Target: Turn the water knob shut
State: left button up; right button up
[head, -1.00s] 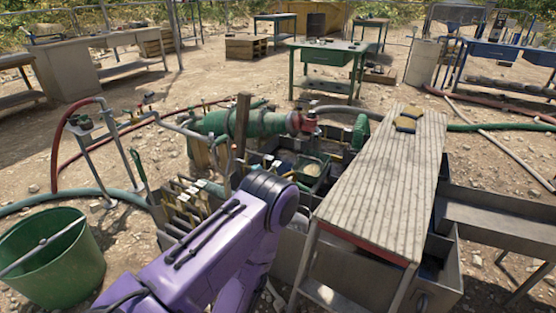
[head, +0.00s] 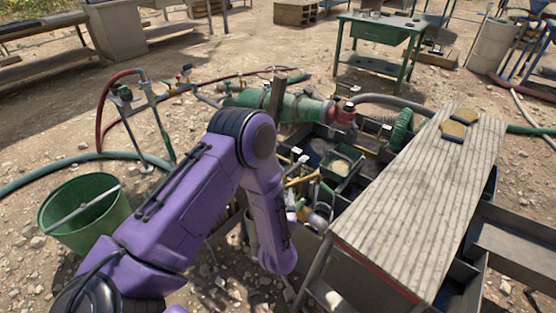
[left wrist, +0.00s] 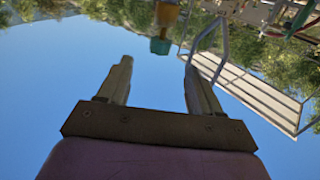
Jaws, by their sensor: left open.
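I cannot pick out the water knob for certain. Small valve-like fittings (head: 183,76) sit on the piping behind the hose stand in the head view. A red fitting (head: 343,112) caps the end of the green cylinder (head: 300,108). My purple left arm reaches up from the lower left, bends at the elbow and points down in front of the tank. Its gripper cannot be made out in the head view. In the left wrist view my left gripper (left wrist: 157,75) is open, with nothing between its fingers and sky behind. My right gripper is not in view.
A green bucket (head: 85,222) stands at the left, near a metal stand (head: 160,130) with a red hose (head: 101,110). A plank-topped table (head: 410,205) stands close on the right beside the tank. A green table (head: 378,35) is farther back. Stony ground lies between.

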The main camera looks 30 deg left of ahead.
pick_arm(q)
jog(key=x, duration=1)
jog(key=shift+w+a+r, duration=0.25)
jog(key=shift+a+r, duration=0.05)
jog(key=shift+a, duration=0.05)
jog(key=c, duration=1)
